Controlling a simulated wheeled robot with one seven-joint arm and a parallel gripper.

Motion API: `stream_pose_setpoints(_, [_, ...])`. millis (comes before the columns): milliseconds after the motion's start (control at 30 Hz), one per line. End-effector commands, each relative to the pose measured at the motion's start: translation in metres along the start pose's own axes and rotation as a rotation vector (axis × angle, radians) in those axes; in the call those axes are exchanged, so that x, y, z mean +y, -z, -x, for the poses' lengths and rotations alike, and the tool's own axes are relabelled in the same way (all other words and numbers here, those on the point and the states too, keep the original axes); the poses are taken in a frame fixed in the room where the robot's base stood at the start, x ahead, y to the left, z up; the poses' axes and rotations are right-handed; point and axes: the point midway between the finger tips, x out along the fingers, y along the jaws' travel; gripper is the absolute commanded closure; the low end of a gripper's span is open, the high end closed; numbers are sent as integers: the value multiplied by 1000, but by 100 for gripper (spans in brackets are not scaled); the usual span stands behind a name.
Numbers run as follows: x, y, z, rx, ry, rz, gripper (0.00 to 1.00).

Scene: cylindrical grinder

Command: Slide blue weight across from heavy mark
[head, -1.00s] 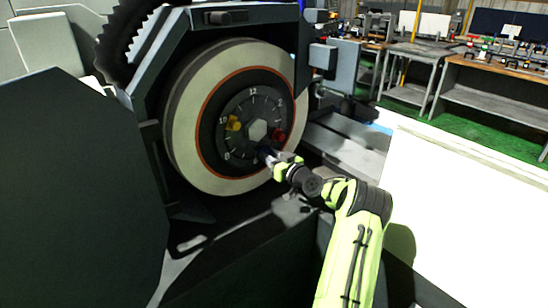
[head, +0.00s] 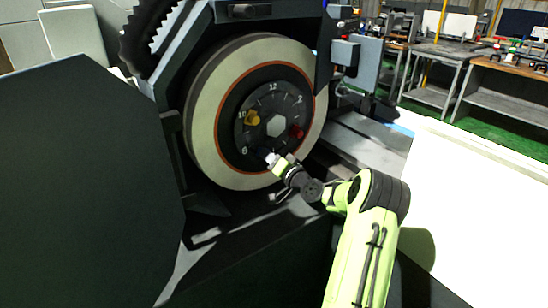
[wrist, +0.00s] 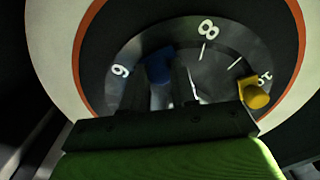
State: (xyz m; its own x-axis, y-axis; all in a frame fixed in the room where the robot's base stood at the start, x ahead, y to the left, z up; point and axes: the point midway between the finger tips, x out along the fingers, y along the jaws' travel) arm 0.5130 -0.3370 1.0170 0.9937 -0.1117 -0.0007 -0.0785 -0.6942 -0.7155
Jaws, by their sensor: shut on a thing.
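The blue weight (wrist: 158,65) sits on the dark numbered dial (wrist: 230,60), between the 6 and 8 marks in the wrist view. My gripper (wrist: 164,86) is shut on it, its dark fingers on either side. In the head view my gripper (head: 267,155) reaches the lower part of the dial, below the hexagonal hub (head: 277,125). There it hides most of the blue weight. I see no mark labelled heavy.
A yellow weight (head: 252,117) sits near the 10, also in the wrist view (wrist: 256,95). A red weight (head: 296,132) sits on the dial's right side. The pale grinding wheel (head: 207,120) surrounds the dial. Dark machine housing (head: 95,180) stands left; a white surface (head: 470,210) lies right.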

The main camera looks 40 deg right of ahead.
Motion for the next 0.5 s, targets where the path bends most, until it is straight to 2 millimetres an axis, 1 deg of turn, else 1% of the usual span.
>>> stream_pose_setpoints(200, [-4,-2,0,-5,0,-38,100])
stream_pose_setpoints(500, [-4,-2,0,-4,1,-43,100])
